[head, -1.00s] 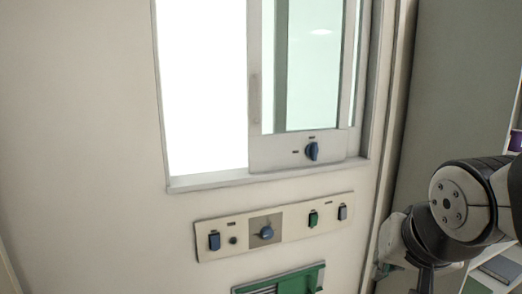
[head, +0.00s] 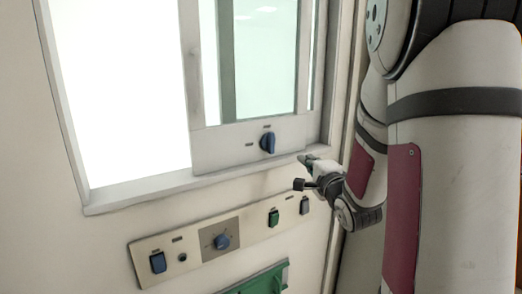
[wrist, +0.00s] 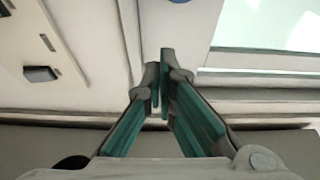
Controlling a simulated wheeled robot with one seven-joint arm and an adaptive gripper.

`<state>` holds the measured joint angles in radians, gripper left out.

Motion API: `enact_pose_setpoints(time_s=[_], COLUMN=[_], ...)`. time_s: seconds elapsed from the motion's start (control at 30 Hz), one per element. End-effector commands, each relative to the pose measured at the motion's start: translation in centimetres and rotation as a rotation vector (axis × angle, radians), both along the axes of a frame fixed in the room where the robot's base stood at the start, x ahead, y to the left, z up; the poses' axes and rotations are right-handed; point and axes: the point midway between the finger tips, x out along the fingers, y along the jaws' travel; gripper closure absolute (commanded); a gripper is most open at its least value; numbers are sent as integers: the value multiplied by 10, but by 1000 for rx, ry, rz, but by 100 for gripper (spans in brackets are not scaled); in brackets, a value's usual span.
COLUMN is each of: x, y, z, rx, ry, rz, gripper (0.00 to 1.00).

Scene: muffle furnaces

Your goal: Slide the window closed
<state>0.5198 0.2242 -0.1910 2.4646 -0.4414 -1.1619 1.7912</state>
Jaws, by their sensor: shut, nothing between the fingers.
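The sliding window pane (head: 262,50) has a pale frame with a wide bottom rail (head: 220,147) that carries a blue knob (head: 267,142). It stands at the right of the window opening (head: 120,95). The left part of the opening is bright and uncovered. My gripper (head: 306,160) is at the lower right corner of the pane's rail, close to the sill; I cannot tell whether it touches. In the wrist view its teal fingers (wrist: 161,80) are together and empty, pointing at the pale frame, with the glass (wrist: 265,25) at upper right.
Below the sill (head: 140,192) is a control panel (head: 195,262) with switches and a blue dial (head: 222,241). A green piece (head: 268,280) sits lower on the wall. The wall left of the window is clear. My arm covers the right side.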

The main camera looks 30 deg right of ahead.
Motion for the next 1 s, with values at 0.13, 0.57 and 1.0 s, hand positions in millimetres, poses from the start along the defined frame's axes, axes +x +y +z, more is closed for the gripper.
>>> enact_pose_setpoints(time_s=[0.13,0.57,1.0], x=[8,84,94], y=[-4,-26,8], z=[1,1,2], rx=[7,5,5], ry=[-12,-10,-10], rz=[2,3,2], gripper=[100,100,100])
